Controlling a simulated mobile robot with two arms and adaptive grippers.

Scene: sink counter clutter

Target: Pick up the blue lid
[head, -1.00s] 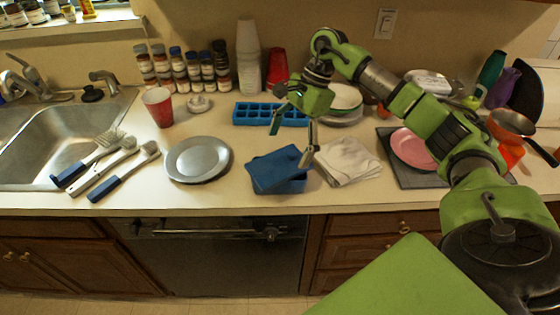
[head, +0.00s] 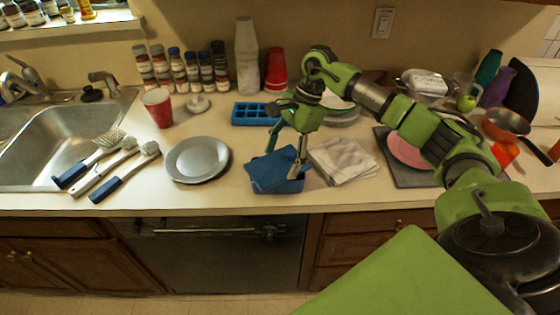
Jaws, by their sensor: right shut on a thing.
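The blue lid (head: 268,172) is a flat dark-blue piece near the counter's front edge. It sits askew over a blue container (head: 291,187), whose lower right part shows beneath it. My right gripper (head: 283,163) points down at the lid, one finger behind it and one at its right side. It is shut on the lid; the exact contact is hard to see, and I cannot tell whether the lid is clear of the container. My left gripper is not in view.
Folded white cloths (head: 343,160) lie just right of the lid. A grey plate (head: 197,160) lies to the left, with some bare counter between. A blue ice tray (head: 252,114) is behind. Brushes (head: 124,172) lie by the sink (head: 60,145).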

